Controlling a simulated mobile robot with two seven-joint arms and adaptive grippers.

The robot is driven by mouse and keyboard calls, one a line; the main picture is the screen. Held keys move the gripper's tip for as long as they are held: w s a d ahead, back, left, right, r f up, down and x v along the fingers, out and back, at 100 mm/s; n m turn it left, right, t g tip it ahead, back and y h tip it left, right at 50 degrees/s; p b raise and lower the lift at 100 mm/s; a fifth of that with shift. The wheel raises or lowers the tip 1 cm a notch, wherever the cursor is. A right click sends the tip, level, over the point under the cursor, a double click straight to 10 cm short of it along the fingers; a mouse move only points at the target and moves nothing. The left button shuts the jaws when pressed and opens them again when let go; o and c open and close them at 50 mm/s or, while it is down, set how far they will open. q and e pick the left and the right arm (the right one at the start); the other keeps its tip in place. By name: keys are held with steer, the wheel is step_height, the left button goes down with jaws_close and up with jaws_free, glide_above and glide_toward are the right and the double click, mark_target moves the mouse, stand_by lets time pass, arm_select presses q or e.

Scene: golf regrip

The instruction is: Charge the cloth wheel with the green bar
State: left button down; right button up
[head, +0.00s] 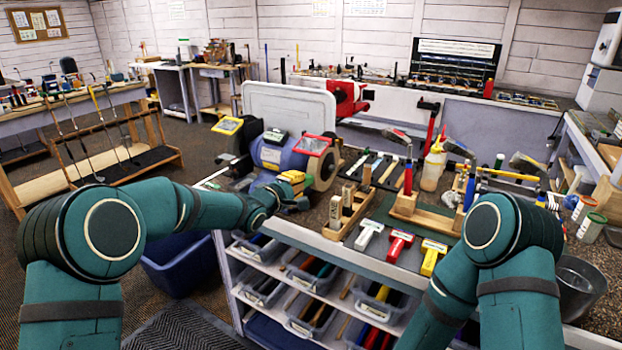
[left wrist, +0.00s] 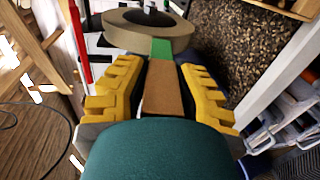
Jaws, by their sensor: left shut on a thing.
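The buffing machine with a blue motor body (head: 281,157) stands on the workbench. Its pale cloth wheel (head: 325,166) is on the right side and also shows at the top of the left wrist view (left wrist: 150,32). My left gripper (head: 292,184) is just in front of the wheel. In the left wrist view its yellow fingers (left wrist: 160,95) are shut on the green bar (left wrist: 162,49), which has a brown sleeve (left wrist: 162,88). The bar's green end points at the wheel's rim and overlaps it in view; I cannot tell whether they touch. My right gripper is out of view.
White, red (head: 399,243) and yellow tools lie along the bench's front. A golf club stand (head: 122,152) is at the left. A blue bin (head: 180,262) sits on the floor beside the bench.

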arm_select(q)
steer(key=shift+s+d, duration=0.15)
steer(key=shift+d, duration=0.2)
stand_by(0.7)
steer(key=shift+w+a+r+p, duration=0.1)
steer(key=shift+w+a+p, duration=0.1)
steer(key=shift+a+p, duration=0.25)
stand_by(0.7)
steer(key=shift+f+b+v, duration=0.15)
steer(key=shift+v, duration=0.65)
steer(key=shift+f+b+v, duration=0.15)
steer(key=shift+v, duration=0.7)
steer(key=shift+s, duration=0.15)
steer(key=shift+f+b+v, duration=0.1)
steer(key=shift+f+v, duration=0.05)
steer(key=shift+v, duration=0.8)
steer(key=shift+f+b+v, duration=0.1)
steer(key=shift+f+v, duration=0.05)
steer(key=shift+v, duration=0.8)
steer(key=shift+f+b+v, duration=0.1)
steer(key=shift+f+v, duration=0.1)
steer(key=shift+v, duration=0.75)
